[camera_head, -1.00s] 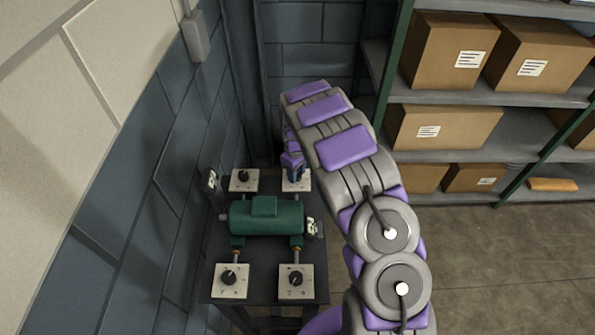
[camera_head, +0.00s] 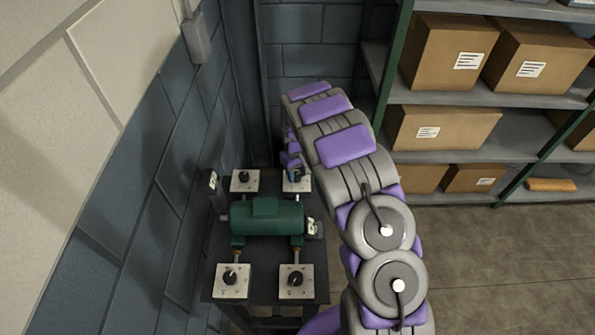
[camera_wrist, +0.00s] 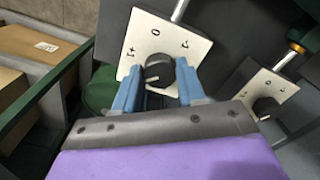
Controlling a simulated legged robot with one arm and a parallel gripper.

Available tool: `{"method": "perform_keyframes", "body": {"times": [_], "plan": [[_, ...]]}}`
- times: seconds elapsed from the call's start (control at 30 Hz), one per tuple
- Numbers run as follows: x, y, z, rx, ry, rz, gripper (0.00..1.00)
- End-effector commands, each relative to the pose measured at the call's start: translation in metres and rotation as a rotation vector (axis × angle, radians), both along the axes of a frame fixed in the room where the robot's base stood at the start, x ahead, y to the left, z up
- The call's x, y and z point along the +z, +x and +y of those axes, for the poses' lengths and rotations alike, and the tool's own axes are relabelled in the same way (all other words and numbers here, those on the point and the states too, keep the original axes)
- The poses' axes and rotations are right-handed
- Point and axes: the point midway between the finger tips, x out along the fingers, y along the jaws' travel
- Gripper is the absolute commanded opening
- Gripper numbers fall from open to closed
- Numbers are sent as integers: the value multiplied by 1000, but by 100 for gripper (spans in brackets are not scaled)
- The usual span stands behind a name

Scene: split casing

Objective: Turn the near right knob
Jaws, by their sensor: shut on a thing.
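In the head view a near right knob (camera_head: 295,278), black on a pale square plate, stands free at the front of the dark stand. My gripper (camera_head: 294,174) is at the far right plate (camera_head: 303,184), beyond the green casing, and my arm partly hides that plate. In the wrist view my gripper's blue fingers (camera_wrist: 159,76) are shut on a black knob (camera_wrist: 158,67), one on each side. This knob sits on a pale plate (camera_wrist: 143,32) marked with a 0 and 1s. Its lower part is hidden by the gripper.
The green casing (camera_head: 265,218) lies mid-stand. Other knobs are at near left (camera_head: 231,277) and far left (camera_head: 243,177). A neighbouring knob (camera_wrist: 266,107) shows in the wrist view. A block wall (camera_head: 150,190) is close on the left; shelves with boxes (camera_head: 441,127) are at right.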

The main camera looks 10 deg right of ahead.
Motion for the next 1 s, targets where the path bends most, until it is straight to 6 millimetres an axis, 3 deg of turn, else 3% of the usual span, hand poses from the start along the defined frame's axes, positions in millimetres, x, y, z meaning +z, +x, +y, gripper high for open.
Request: {"method": "perform_keyframes", "body": {"times": [0.6,1.0], "plan": [[1,2,-2,-541,0,-4,9],[1,2,-2,-708,1,-5,9]]}}
